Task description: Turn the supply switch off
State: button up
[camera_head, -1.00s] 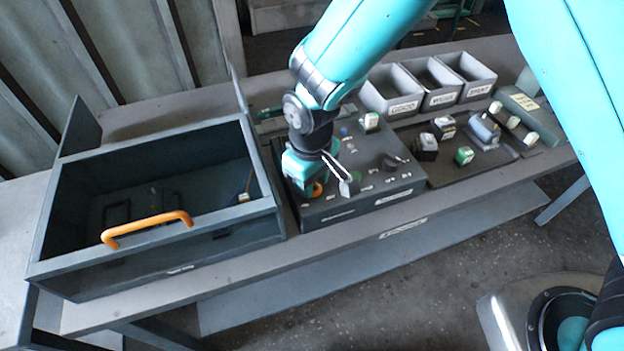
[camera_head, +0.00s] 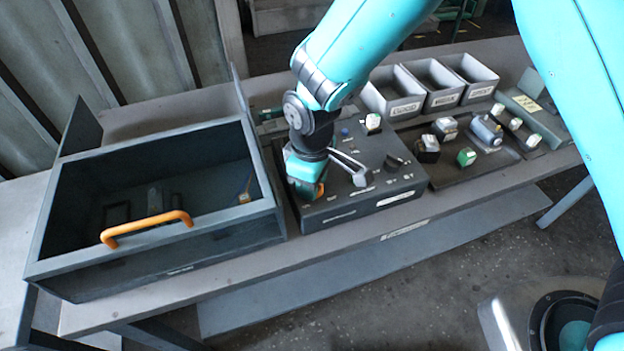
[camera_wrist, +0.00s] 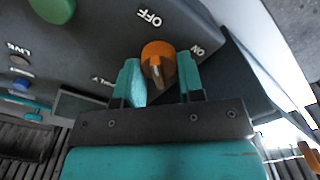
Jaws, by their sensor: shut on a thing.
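The supply switch is an orange rotary knob (camera_wrist: 157,58) on the dark control box (camera_head: 345,205), with OFF and ON lettered beside it. In the wrist view, OFF lies above the knob and ON to its upper right. I cannot tell for sure which mark the knob points at. My gripper (camera_wrist: 160,75) has its teal fingers on either side of the knob, shut on it. In the head view, my gripper (camera_head: 304,188) is low over the box's left front, and only a bit of orange shows there. The lettering by the gripper is partly covered.
A deep open drawer-like box (camera_head: 150,240) with an orange handle (camera_head: 147,226) stands close to the left. Three grey bins (camera_head: 445,98) stand behind right. A tray (camera_head: 500,165) with several small parts lies to the right. A green button (camera_wrist: 52,8) is on the panel.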

jog(key=o, duration=0.9)
jog(key=shift+r, duration=0.1)
notch_tip(320, 180, up, 17)
jog(key=b, duration=0.2)
jog(key=shift+d+r+b, duration=0.1)
jog(key=shift+r+b, duration=0.1)
jog(key=shift+b, duration=0.1)
jog(key=s+d+r+m+y, duration=0.1)
jog(key=s+d, duration=0.3)
jog(key=s, duration=0.1)
jog(key=s+d+r+m+y, duration=0.1)
jog(key=s+d+m, duration=0.1)
jog(key=s+d, duration=0.2)
jog(key=s+d+r+m+y, duration=0.1)
jog(key=s+d+m+y, duration=0.1)
jog(key=s+d, duration=0.2)
jog(key=shift+s, duration=1.75)
